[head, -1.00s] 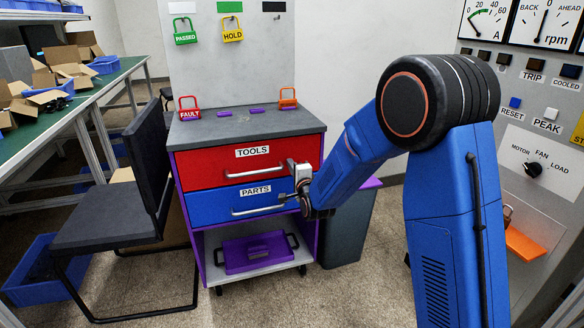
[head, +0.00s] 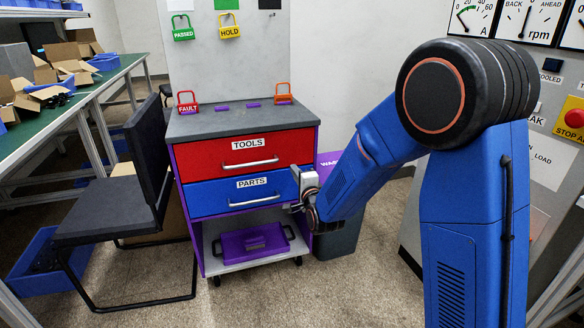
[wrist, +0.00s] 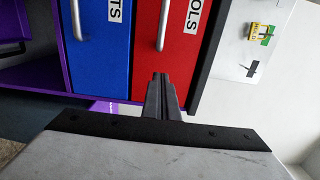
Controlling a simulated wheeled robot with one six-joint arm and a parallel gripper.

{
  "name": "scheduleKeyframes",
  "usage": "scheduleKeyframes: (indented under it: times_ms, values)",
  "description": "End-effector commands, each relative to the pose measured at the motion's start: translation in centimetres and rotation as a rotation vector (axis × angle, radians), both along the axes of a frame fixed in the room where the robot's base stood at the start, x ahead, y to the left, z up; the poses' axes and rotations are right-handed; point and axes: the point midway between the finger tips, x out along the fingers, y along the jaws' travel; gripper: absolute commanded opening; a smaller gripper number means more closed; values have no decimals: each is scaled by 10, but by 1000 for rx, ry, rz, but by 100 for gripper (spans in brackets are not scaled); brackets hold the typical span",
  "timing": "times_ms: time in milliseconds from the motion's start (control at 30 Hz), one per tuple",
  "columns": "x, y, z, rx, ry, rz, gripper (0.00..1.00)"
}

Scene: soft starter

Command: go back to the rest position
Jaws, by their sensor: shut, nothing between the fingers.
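My gripper (head: 297,190) is in front of the right edge of the cart, near the blue PARTS drawer. In the wrist view the two dark fingers (wrist: 162,95) lie together with nothing between them. The red TOOLS drawer (head: 215,158) and the blue PARTS drawer (head: 210,197) both look shut. Their handles are free, and the fingers appear apart from them. My blue arm reaches in from the right.
A black chair (head: 110,205) stands left of the cart. A purple tray (head: 248,243) sits on the cart's lower shelf. A dark waste bin (head: 340,236) stands behind my forearm. A control panel (head: 545,160) with a red stop button is at the right.

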Motion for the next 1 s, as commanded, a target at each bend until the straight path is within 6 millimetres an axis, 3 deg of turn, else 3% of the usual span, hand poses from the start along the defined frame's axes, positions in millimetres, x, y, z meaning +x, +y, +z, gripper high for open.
scheduleKeyframes:
  times_ms: [167, 433, 767, 1000]
  values:
    - [-20, -5, 0, 0, 0, 1, 0]
    - [-32, -20, 8, -65, 24, -7, 0]
    - [-74, -75, 32, -401, 164, 7, 0]
    - [-126, -118, 42, -650, 274, 61, 0]
